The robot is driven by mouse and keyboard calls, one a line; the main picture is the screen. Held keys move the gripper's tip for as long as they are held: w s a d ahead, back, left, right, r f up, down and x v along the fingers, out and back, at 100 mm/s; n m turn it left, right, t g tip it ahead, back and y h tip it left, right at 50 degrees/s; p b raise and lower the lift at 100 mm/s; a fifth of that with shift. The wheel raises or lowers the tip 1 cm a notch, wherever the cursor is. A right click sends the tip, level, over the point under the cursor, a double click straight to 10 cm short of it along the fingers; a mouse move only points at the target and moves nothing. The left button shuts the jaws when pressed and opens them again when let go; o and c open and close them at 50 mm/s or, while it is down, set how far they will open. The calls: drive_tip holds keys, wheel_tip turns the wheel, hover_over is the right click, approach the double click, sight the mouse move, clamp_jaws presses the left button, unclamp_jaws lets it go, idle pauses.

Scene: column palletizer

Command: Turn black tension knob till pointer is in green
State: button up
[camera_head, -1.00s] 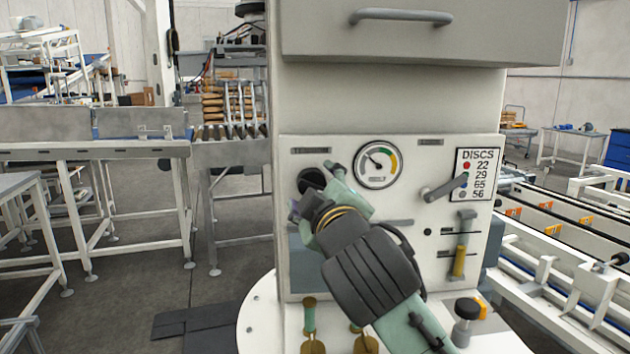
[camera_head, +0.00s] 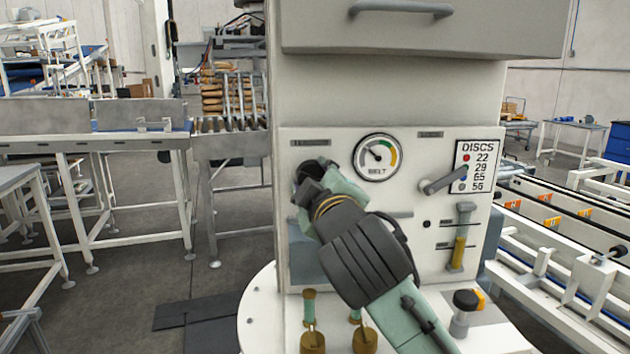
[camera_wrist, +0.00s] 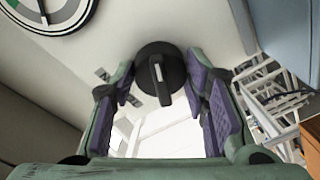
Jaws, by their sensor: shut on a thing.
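The black tension knob (camera_head: 308,169) is on the left of the white panel, partly hidden by my gripper (camera_head: 320,180) in the head view. In the wrist view the round knob (camera_wrist: 152,65), with a pale line on its raised grip bar, sits between the purple-padded fingertips of my gripper (camera_wrist: 162,78). My gripper is shut on the knob. The belt gauge (camera_head: 378,157) is right of the knob. Its pointer leans up and left, on the pale part of the dial, outside the green band at upper right. The gauge (camera_wrist: 50,12) is cut off in the wrist view.
A grey lever (camera_head: 442,182) and a discs sign (camera_head: 477,166) are on the panel's right. A yellow-marked slider (camera_head: 459,250) is below them. A black-topped knob (camera_head: 466,300) and brass weights (camera_head: 313,342) are low in front. Conveyors flank the machine.

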drive_tip(key=shift+c, duration=1.3)
drive_tip(key=m+b, duration=0.1)
drive_tip(key=m, duration=0.2)
drive_tip(key=shift+a+f, duration=0.1)
drive_tip(key=shift+f, duration=0.05)
drive_tip(key=shift+m+t, duration=0.4)
drive_tip(key=shift+m, duration=1)
drive_tip(key=o, duration=1.2)
drive_tip(key=shift+c, duration=0.2)
